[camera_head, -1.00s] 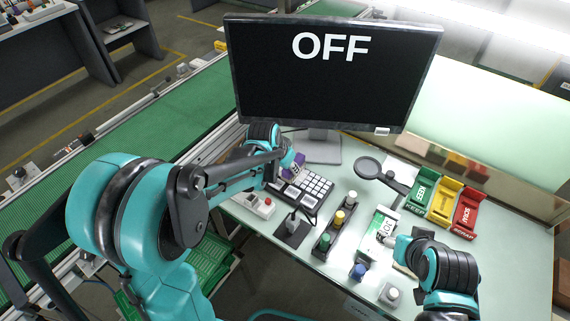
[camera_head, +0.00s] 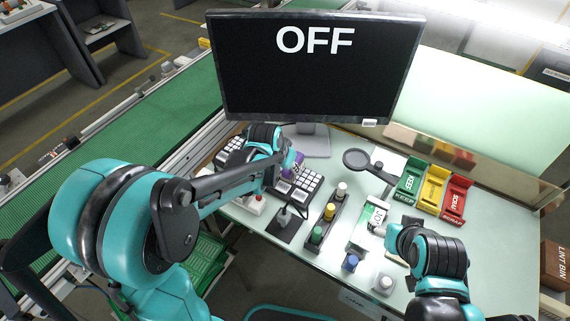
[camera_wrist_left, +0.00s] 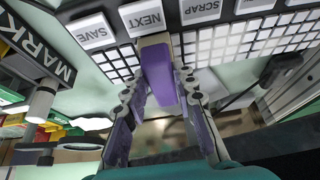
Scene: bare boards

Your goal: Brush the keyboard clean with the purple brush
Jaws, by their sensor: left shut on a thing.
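The keyboard (camera_head: 308,182) lies on the table in front of the monitor; my left arm covers its middle. In the left wrist view its keys (camera_wrist_left: 240,45) fill the top, with large SAVE, NEXT and SCRAP keys. The purple brush (camera_wrist_left: 158,75) is held between the fingers of my left gripper (camera_wrist_left: 165,100), its tan end over the keys beside NEXT. Whether the bristles touch is unclear. The brush also shows in the head view (camera_head: 297,159). My right gripper (camera_head: 381,231) is at the right, near a white-and-green box; its fingers are too small to read.
The monitor (camera_head: 315,75) reads OFF. A magnifier (camera_head: 357,158), a row of coloured knobs (camera_head: 328,212), the white-and-green box (camera_head: 368,224) and green, yellow and red bins (camera_head: 432,187) stand right of the keyboard. A lint bin (camera_head: 555,265) is at the right edge.

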